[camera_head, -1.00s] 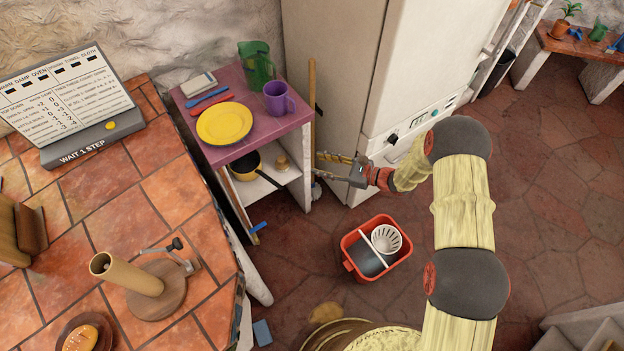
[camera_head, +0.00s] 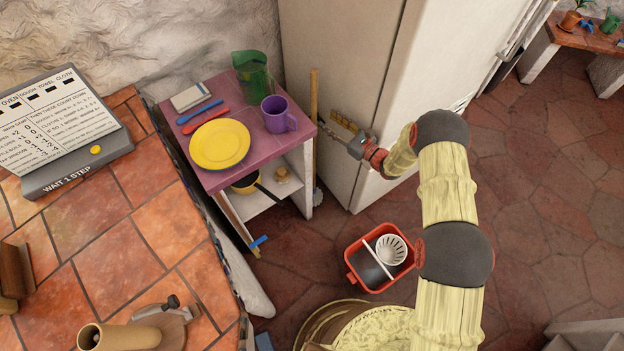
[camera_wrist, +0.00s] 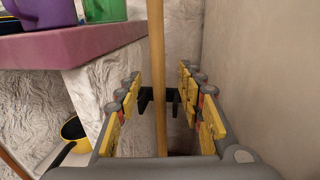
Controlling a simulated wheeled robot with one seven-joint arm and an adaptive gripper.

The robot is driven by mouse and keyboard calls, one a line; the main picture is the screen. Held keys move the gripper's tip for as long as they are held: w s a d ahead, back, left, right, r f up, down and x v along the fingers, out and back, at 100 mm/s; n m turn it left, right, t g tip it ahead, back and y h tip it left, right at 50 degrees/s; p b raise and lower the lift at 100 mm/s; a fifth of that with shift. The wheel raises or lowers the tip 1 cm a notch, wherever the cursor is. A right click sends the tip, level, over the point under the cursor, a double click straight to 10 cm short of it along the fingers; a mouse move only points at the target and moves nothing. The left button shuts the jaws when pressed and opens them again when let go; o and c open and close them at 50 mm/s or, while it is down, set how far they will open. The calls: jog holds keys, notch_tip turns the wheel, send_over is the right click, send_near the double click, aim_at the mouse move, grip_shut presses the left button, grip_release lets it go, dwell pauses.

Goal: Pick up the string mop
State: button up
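The string mop stands upright in the gap between the small shelf unit and the tall cream cabinet. Its wooden handle (camera_head: 313,105) shows in the head view, and a pale grey mop head (camera_head: 317,193) shows at the floor. In the wrist view the handle (camera_wrist: 158,75) runs vertically between the yellow-padded fingers. My gripper (camera_head: 331,128) is at the upper part of the handle, level with the shelf unit's top. In the wrist view my gripper (camera_wrist: 160,100) is open, with a gap on both sides of the handle. A dark bracket on the wall lies behind the handle.
The shelf unit (camera_head: 235,170) with a purple top stands close on the left, holding a plate, mug and green pitcher. The cream cabinet (camera_head: 345,60) is close on the right. A red bucket (camera_head: 352,275) stands on the floor below.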

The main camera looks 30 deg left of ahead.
aim_at(316, 111)
jog(key=x, duration=0.2)
jog(key=b+x, duration=0.1)
jog(key=x, duration=0.2)
jog(key=b+x, duration=0.1)
jog(key=x, duration=0.2)
jog(key=shift+s+r, duration=0.15)
jog(key=shift+r, duration=0.2)
jog(key=shift+c, duration=1.2)
jog(key=c, duration=0.7)
grip_shut()
jog(key=shift+r, duration=0.1)
